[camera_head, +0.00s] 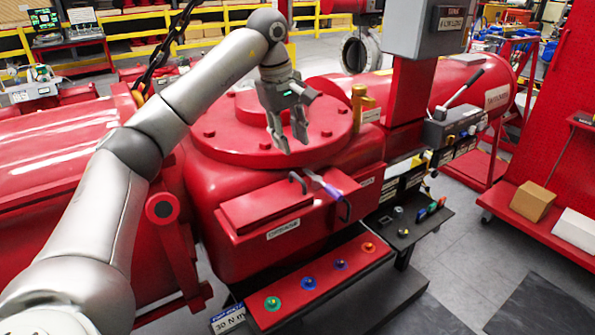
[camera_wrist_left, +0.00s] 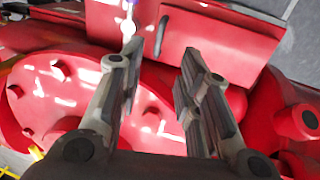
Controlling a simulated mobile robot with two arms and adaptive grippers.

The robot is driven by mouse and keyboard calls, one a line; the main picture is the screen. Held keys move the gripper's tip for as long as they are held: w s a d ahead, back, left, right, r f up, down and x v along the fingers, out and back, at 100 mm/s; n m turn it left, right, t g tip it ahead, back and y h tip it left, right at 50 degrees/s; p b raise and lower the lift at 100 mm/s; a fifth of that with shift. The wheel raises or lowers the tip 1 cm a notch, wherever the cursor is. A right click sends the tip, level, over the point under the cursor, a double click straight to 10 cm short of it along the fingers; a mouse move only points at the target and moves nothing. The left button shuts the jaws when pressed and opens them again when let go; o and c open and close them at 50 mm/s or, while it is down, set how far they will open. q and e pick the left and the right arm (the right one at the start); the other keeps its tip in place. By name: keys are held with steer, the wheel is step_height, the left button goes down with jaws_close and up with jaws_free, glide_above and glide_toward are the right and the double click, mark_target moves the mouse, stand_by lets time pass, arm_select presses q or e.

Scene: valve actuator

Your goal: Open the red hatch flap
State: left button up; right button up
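The red hatch flap (camera_head: 265,210) is a flat rectangular lid on the front of the red housing, and it looks closed. A dark handle (camera_head: 298,183) stands at its right end. In the left wrist view the flap (camera_wrist_left: 225,38) is at the top and its handle (camera_wrist_left: 163,35) lies just beyond the fingertips. My left gripper (camera_head: 289,137) is open and empty, above the round bolted cover and apart from the handle. Its two fingers also show in the left wrist view (camera_wrist_left: 162,66) with a gap between them. My right gripper is not in view.
The round bolted cover (camera_head: 235,143) lies under my left gripper. A purple and white lever (camera_head: 328,188) and a second dark handle (camera_head: 346,208) are right of the flap. A ledge with coloured knobs (camera_head: 322,276) juts out below. A grey box on a red post (camera_head: 413,95) stands at the right.

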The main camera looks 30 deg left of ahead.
mark_target(299, 178)
arm_select(q)
steer(key=f, duration=0.3)
steer(key=w+f+p, duration=0.1)
steer(key=f, duration=0.3)
steer(key=w+f+p, duration=0.1)
steer(key=f, duration=0.2)
steer(key=shift+d+f, duration=0.25)
steer(key=shift+d, duration=0.1)
jaws_close()
